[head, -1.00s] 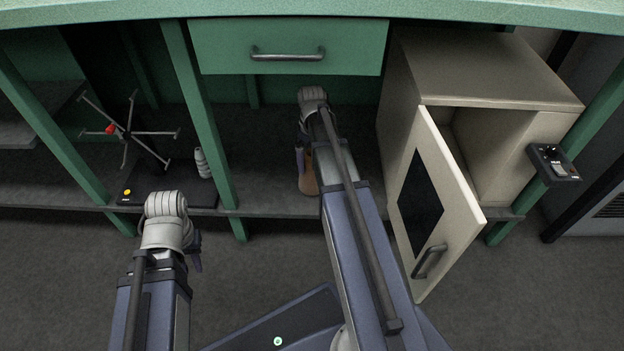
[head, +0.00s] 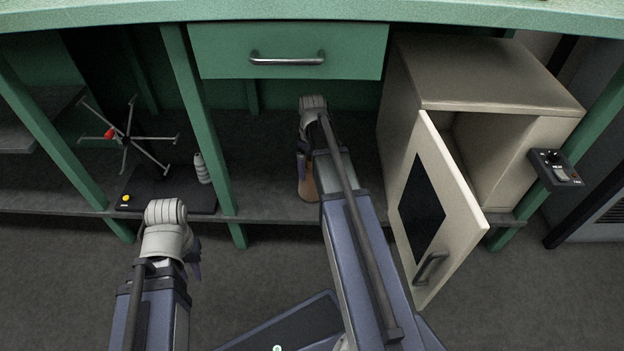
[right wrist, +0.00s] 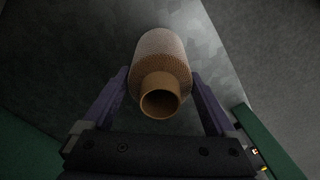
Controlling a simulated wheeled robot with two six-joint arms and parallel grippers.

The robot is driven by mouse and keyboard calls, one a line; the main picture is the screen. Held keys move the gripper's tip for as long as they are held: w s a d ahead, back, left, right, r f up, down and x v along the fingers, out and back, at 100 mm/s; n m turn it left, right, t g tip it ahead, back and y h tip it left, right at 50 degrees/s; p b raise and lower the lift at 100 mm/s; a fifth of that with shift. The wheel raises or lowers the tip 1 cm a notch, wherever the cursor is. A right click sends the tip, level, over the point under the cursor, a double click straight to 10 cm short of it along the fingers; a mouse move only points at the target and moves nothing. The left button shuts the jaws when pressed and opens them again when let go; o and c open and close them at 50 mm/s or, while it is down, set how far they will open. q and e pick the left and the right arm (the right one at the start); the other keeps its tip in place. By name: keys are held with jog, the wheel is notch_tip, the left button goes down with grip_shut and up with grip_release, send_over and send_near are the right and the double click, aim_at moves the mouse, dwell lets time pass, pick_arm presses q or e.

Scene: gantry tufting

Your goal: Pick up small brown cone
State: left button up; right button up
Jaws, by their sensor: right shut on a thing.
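The small brown cone (head: 309,185) stands on the dark shelf under the green drawer, partly hidden by my right arm in the head view. In the right wrist view the cone (right wrist: 162,70) has a textured wound body and a round open tube end facing the camera. My right gripper (right wrist: 163,88) has its purple fingers on both sides of the cone and is shut on it. My left gripper (head: 195,262) hangs over the floor in front of the shelf, at the left; its jaw opening does not show clearly.
A green drawer (head: 287,60) is closed above the shelf. A beige cabinet (head: 490,75) has its door (head: 455,215) ajar at right. A spoked reel (head: 126,138) and a grey-white stacked object (head: 202,168) stand at left. Green posts (head: 205,130) divide the shelf.

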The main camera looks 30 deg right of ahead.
jog(key=c, duration=0.3)
jog(key=shift+r, duration=0.15)
